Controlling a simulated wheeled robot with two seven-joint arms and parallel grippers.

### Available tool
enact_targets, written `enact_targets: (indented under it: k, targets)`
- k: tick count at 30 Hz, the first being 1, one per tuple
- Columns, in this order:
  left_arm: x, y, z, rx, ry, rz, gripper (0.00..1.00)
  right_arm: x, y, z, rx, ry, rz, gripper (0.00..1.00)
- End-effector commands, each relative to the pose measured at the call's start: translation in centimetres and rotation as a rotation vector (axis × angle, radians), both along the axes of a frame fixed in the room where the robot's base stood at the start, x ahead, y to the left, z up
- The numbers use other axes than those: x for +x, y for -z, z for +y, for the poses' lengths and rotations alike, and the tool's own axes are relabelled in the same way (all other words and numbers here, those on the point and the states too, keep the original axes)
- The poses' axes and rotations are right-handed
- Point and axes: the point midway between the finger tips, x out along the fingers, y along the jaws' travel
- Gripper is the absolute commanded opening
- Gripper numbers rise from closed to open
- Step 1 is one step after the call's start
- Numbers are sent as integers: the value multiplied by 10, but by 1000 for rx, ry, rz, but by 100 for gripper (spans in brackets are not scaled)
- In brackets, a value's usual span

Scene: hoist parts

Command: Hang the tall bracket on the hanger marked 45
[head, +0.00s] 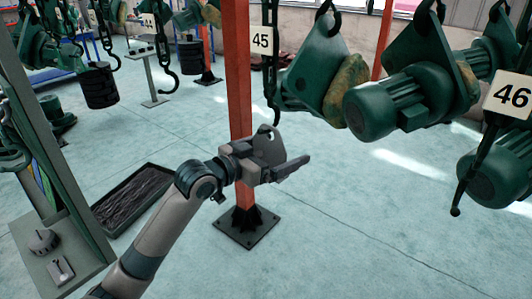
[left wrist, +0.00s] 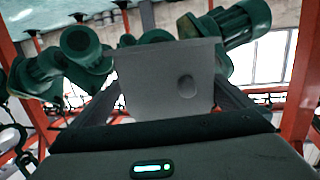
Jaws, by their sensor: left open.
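The tall bracket, a grey plate (head: 269,146), stands upright at the lower end of the hanger marked 45, whose white sign (head: 262,40) is beside the orange post. The dark chain (head: 270,85) of that hanger runs down to the plate's top; I cannot tell whether its hook passes through the plate. My left gripper (head: 284,168) is open around the lower part of the plate. In the left wrist view the plate (left wrist: 150,78) spans the space between the fingers (left wrist: 168,105), with a round mark on its right half. My right gripper is not in view.
The orange post (head: 238,80) stands right behind my gripper. A dark tray (head: 128,200) lies on the floor at left. The floor at lower right is clear.

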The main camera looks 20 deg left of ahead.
Motion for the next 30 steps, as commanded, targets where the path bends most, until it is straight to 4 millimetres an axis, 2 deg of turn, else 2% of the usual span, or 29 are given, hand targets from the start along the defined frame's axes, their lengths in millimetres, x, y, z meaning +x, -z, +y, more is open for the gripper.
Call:
enact_targets:
  k: [5, 11, 24, 29, 30]
  targets:
    - [-7, 0, 5, 1, -1, -3, 100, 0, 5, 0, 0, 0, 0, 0]
    - [-29, -2, 18, 3, -1, -5, 100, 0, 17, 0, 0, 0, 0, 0]
    - [-103, -13, 59, 4, -1, -7, 100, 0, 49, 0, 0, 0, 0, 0]
    - [-125, -17, 72, 3, -1, -7, 100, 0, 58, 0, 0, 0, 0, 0]
    - [-128, -21, 73, 2, -1, -3, 100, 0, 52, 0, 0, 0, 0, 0]
